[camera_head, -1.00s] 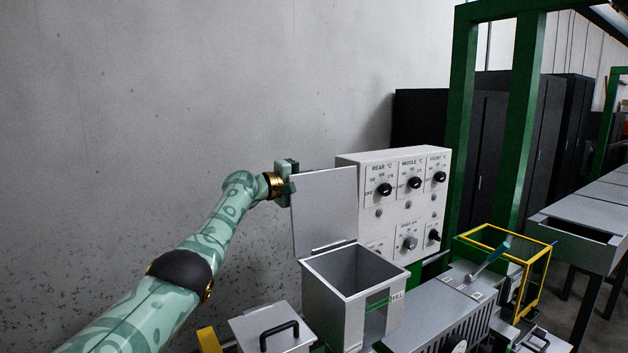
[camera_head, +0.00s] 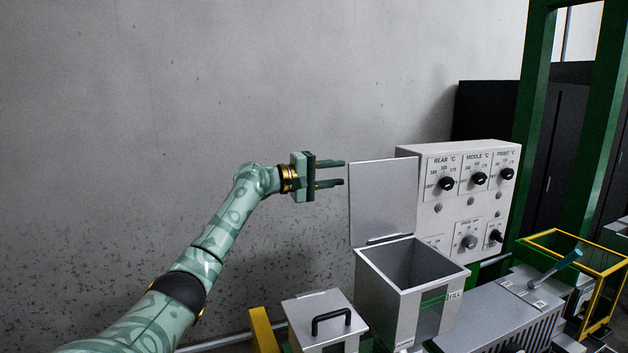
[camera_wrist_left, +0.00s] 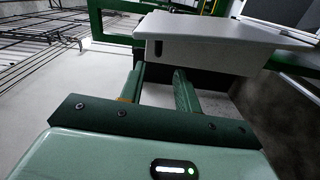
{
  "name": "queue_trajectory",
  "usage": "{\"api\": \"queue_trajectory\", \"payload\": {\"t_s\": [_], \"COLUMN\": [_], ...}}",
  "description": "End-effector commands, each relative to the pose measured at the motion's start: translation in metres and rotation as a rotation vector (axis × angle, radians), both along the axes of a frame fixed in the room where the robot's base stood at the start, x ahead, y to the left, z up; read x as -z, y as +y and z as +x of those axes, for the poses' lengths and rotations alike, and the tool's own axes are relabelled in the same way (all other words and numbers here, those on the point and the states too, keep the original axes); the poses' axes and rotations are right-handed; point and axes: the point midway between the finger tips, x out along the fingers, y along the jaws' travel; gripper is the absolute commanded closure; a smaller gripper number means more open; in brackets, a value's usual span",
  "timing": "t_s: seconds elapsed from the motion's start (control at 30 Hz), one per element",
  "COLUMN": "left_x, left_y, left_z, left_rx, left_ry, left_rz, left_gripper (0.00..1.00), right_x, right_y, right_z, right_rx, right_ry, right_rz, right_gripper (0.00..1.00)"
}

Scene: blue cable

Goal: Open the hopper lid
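The hopper lid (camera_head: 383,200) is a flat grey plate standing upright at the back left edge of the hopper (camera_head: 398,290). The hopper is a grey box with its top open and its empty-looking inside showing. My left gripper (camera_head: 344,172) is open and empty, just left of the lid's upper left edge, its fingers pointing right. A small gap seems to part the fingertips from the lid. In the left wrist view the two gripper fingers (camera_wrist_left: 160,85) are spread with nothing between them. My right gripper is not in view.
A control panel (camera_head: 458,200) with several black knobs stands right behind the hopper. A grey box with a black handle (camera_head: 331,319) sits at the front left. A yellow-framed guard (camera_head: 585,262) is at the right. Free room lies left of the lid, before the wall.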

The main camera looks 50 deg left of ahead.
Motion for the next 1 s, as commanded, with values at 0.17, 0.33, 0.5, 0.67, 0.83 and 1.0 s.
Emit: {"api": "queue_trajectory", "payload": {"t_s": [0.17, 0.33, 0.5, 0.67, 0.83, 1.0], "left_x": [0.004, 0.002, 0.000, 0.000, 0.000, -0.004], "left_y": [0.014, 0.020, 0.021, 0.021, 0.021, 0.021], "left_z": [-0.033, -0.048, -0.050, -0.050, -0.050, -0.050], "left_rx": [-0.001, 0.000, 0.001, 0.001, 0.000, 0.000], "left_ry": [0.004, 0.001, 0.000, 0.000, -0.001, -0.001], "left_rz": [0.003, 0.000, -0.001, -0.001, -0.001, -0.002], "left_gripper": [0.67, 0.67, 0.67, 0.67, 0.67, 0.67], "right_x": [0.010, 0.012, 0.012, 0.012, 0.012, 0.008], "right_y": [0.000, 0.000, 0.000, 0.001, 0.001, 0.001], "right_z": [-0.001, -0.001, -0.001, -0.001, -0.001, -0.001], "right_rx": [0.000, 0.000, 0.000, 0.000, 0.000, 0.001], "right_ry": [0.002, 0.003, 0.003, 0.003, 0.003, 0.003], "right_rz": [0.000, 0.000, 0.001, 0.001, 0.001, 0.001], "right_gripper": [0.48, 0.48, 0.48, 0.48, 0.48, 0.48]}}
